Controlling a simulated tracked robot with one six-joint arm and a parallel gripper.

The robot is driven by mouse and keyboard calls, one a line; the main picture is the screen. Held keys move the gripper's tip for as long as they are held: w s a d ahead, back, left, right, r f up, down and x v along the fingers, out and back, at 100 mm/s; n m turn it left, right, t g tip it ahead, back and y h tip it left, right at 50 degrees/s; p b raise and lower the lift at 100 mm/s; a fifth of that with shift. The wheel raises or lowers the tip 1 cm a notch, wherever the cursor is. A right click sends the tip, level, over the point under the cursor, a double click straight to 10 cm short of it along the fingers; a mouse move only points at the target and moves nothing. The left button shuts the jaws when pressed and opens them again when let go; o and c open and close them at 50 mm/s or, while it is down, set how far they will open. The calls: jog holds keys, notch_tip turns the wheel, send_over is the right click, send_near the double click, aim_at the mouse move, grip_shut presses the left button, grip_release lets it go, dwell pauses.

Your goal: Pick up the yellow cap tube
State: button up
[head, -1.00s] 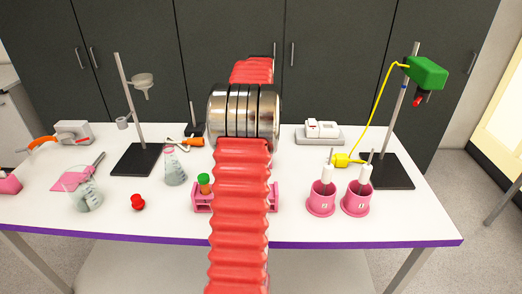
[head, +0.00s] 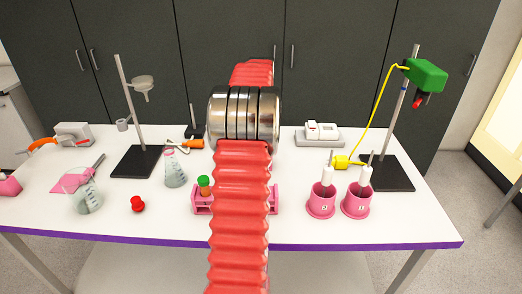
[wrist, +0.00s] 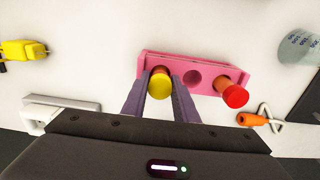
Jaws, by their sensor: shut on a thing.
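The yellow cap tube (wrist: 160,84) is in the wrist view, at the left end of the pink rack (wrist: 193,75). My gripper (wrist: 160,88) is shut on it, one finger on each side just below the cap. I cannot tell whether the tube's lower end is still seated in the rack. In the head view my own arm hides this tube, my gripper and the middle of the pink rack (head: 200,207).
The wrist view shows an empty rack hole (wrist: 193,77) and a red cap tube (wrist: 235,96). Pink holders (head: 321,205) stand right, a red object (head: 137,204) and a flask (head: 175,172) left.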

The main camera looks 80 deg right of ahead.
jog(key=shift+r, duration=0.15)
notch_tip(320, 180, up, 18)
dwell(0.7)
dwell(0.5)
